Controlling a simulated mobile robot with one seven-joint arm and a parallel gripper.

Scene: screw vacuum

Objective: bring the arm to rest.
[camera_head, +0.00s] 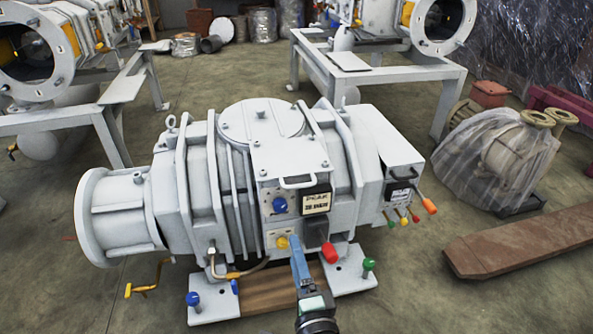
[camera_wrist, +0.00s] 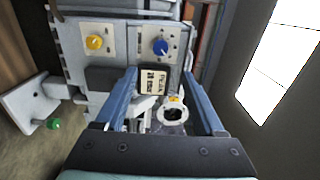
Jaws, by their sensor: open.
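My gripper (camera_head: 299,262) is at the front of the white screw vacuum pump (camera_head: 268,122) in the head view, near the yellow knob (camera_head: 282,242). In the wrist view my gripper (camera_wrist: 165,88) shows its two blue fingers wide apart with nothing gripped between them. The pump's panel lies beyond the fingers, with the yellow knob (camera_wrist: 95,42), the blue knob (camera_wrist: 160,46) and a small label plate (camera_wrist: 153,82). I cannot tell whether a finger touches the panel.
A red knob (camera_head: 330,252) and a green-topped bolt (camera_head: 368,264) are close to the right of my gripper. Several coloured handles (camera_head: 429,206) stick out at the pump's right. A brown plank (camera_head: 520,241) lies on the floor at right. Metal stands (camera_head: 375,78) stand behind.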

